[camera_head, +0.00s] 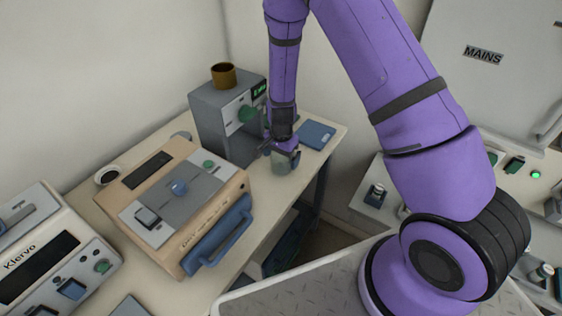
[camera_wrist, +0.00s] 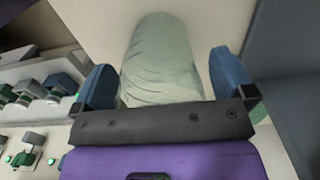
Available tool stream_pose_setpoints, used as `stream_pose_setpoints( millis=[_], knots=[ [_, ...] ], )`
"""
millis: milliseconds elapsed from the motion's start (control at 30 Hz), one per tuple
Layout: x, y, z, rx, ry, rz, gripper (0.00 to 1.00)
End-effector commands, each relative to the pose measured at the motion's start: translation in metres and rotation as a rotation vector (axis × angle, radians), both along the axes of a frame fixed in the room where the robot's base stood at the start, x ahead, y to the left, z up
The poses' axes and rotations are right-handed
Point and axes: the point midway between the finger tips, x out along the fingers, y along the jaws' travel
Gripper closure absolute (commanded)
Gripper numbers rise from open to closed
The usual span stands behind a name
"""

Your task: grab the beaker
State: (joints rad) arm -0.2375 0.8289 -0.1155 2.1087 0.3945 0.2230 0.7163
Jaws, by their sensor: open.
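The beaker (camera_head: 280,164) is a small, pale green-grey vessel standing on the bench beside the grey furnace in the head view. In the wrist view the beaker (camera_wrist: 160,60) lies between two blue fingers, with a gap visible on either side. My gripper (camera_head: 285,148) is over the beaker from above and hides part of it in the head view. In the wrist view my gripper (camera_wrist: 162,85) is open around the beaker, and its dark palm edge covers the near end of it.
A grey furnace (camera_head: 210,125) with a brown cup (camera_head: 223,76) on top stands just left of the beaker. A blue flat item (camera_head: 317,134) lies right of it. A beige furnace (camera_head: 165,235) and a white furnace (camera_head: 45,250) stand nearer. The bench's front edge is close.

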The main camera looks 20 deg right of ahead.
Motion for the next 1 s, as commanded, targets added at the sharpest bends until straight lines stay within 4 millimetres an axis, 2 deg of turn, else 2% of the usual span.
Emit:
stream_pose_setpoints(
  millis=[133, 167, 367, 767, 1000],
  knots=[
    [0.000, 0.000, 0.000, 0.000, 0.000, 0.000, 0.00],
    [0.000, 0.000, 0.000, 0.000, 0.000, 0.000, 0.05],
    [0.000, 0.000, 0.000, 0.000, 0.000, 0.000, 0.51],
    [0.000, 0.000, 0.004, 0.000, 0.000, 0.000, 0.52],
    [0.000, 0.001, 0.024, 0.000, -0.001, 0.001, 0.52]
  ],
)
